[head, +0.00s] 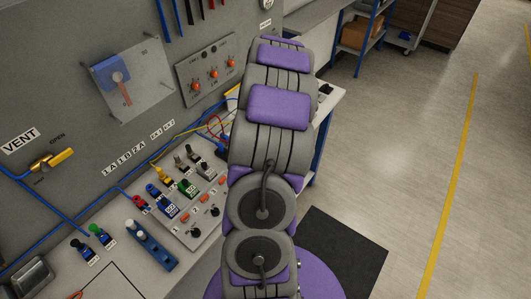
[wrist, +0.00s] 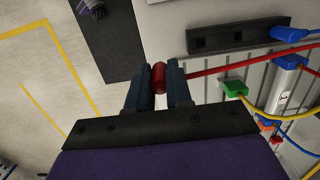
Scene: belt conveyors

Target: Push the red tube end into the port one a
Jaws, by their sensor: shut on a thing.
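The red tube end (wrist: 159,77) is a short red cylinder between the tips of my gripper's two dark blue fingers (wrist: 160,88) in the wrist view. My gripper is shut on it and holds it crosswise. The red tube (wrist: 235,68) runs off to the right, and its join to the end is partly hidden by the right finger. In the head view a red tube loop (head: 214,126) shows left of my arm, which hides my gripper there. A label strip (head: 124,158) on the grey panel seems to include 1A. I cannot make out which opening is port one a.
A dark bar with square holes (wrist: 235,38) holds a blue plug (wrist: 289,34) at its right end. Blue and yellow tubes cross nearby. Open floor (head: 400,170) lies right of my arm.

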